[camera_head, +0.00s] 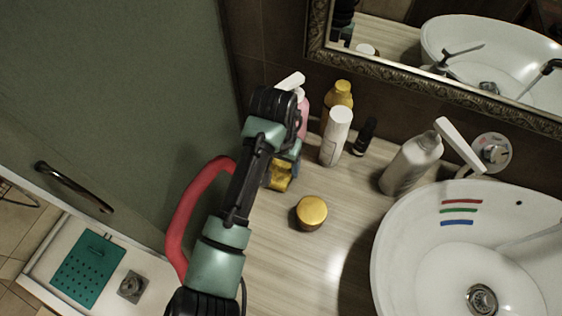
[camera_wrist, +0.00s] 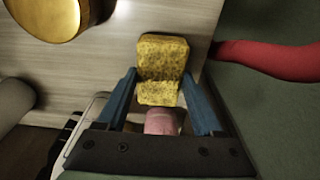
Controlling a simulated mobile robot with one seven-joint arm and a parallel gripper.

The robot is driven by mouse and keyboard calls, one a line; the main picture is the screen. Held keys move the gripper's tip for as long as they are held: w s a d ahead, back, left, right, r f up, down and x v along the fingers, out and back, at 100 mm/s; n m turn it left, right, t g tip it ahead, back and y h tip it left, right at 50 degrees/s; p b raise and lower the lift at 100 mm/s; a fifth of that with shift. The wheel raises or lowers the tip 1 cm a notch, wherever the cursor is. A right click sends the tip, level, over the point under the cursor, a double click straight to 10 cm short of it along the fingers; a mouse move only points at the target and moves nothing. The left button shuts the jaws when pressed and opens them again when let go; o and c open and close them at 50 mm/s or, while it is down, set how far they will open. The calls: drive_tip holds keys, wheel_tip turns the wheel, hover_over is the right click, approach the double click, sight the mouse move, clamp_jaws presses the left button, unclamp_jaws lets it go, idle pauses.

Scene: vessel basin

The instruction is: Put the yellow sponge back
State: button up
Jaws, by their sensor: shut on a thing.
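The yellow sponge (camera_head: 279,178) is between the jaws of my gripper (camera_head: 291,158), over the left part of the wooden counter. In the wrist view the sponge (camera_wrist: 162,57) sticks out past the blue fingertips of my gripper (camera_wrist: 163,88), which press on its two sides. I cannot tell whether the sponge touches the counter. In the head view my arm hides part of the gripper and the counter behind it.
A gold-lidded jar (camera_head: 311,212) stands right of the sponge. A white bottle (camera_head: 335,138), yellow bottle (camera_head: 341,95), dark bottle (camera_head: 364,135) and pump dispenser (camera_head: 411,165) stand behind. The basin (camera_head: 400,225) is at right. A red curved object (camera_head: 190,205) is left of my arm.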

sight(278, 173)
drive_tip(key=o, duration=1.2)
drive_tip(key=shift+f, duration=0.1)
drive_tip(key=r, duration=0.4)
drive_tip(key=s+r+p, duration=0.1)
drive_tip(key=r, duration=0.7)
drive_tip(key=shift+s+a+r, duration=0.15)
drive_tip(key=shift+s+a, duration=0.05)
drive_tip(key=shift+a, duration=0.05)
